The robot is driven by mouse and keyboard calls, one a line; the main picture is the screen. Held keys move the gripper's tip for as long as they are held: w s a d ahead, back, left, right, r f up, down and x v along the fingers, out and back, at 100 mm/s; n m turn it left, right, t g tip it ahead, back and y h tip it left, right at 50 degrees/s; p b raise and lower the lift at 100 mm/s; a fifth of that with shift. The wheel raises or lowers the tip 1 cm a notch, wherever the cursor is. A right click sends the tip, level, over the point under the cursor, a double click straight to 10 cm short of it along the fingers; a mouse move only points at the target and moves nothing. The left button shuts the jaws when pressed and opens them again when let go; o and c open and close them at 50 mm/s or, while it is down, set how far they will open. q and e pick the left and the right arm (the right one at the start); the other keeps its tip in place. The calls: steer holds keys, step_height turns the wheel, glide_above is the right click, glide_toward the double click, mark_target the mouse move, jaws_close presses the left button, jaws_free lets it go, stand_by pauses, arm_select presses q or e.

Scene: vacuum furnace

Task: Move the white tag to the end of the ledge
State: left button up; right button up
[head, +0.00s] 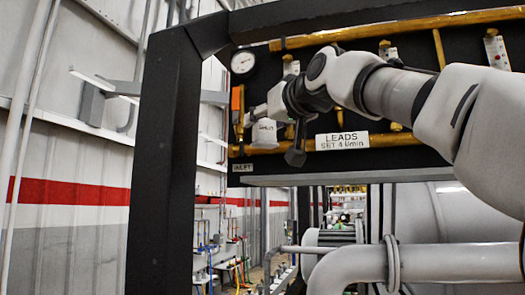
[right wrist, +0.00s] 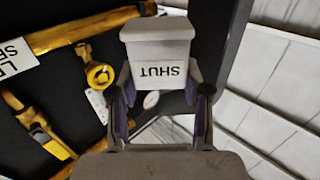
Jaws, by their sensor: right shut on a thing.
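The white tag (right wrist: 158,52) is a small block with a wider cap, marked SHUT, which reads upside down in the right wrist view. My right gripper (right wrist: 160,98) is shut on it, with one finger on each side. In the head view the tag (head: 264,134) is held in front of the lower left part of the black panel, below the gauge, partly covering the yellow pipe. A pale grey ledge (head: 345,177) runs along the panel's bottom edge; I cannot tell whether this is the task's ledge. My left gripper is not in view.
A round gauge (head: 243,62) and an orange-handled valve (head: 236,104) are close to the tag. A LEADS label (head: 342,141) is on the lower pipe to the right. A thick black frame post (head: 160,165) stands left of the panel. Large grey pipes (head: 440,262) lie below right.

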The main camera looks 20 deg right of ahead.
mark_target(268, 124)
steer(key=w, duration=0.1)
steer(key=w+d+p, duration=0.1)
steer(key=w+p, duration=0.1)
steer(key=shift+w+d+r, duration=0.25)
steer(key=shift+w+d, duration=0.05)
steer(key=shift+d, duration=0.1)
steer(key=w+p, duration=0.1)
steer(key=w, duration=0.1)
steer(key=w+d+f+p, duration=0.1)
steer(key=w, duration=0.2)
steer(key=w+d+p, duration=0.1)
steer(key=w, duration=0.2)
steer(key=shift+w+f, duration=0.1)
steer(key=shift+f, duration=0.25)
steer(key=f+b, duration=0.1)
steer(key=s+f+b, duration=0.1)
steer(key=f, duration=0.1)
steer(key=shift+s+f, duration=0.1)
steer(key=shift+f, duration=0.1)
steer(key=shift+w, duration=0.3)
steer(key=o, duration=0.9)
steer(key=shift+f, duration=0.1)
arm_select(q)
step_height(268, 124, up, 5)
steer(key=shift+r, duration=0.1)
arm_select(e)
steer(key=shift+o, duration=0.2)
steer(key=shift+s, duration=0.1)
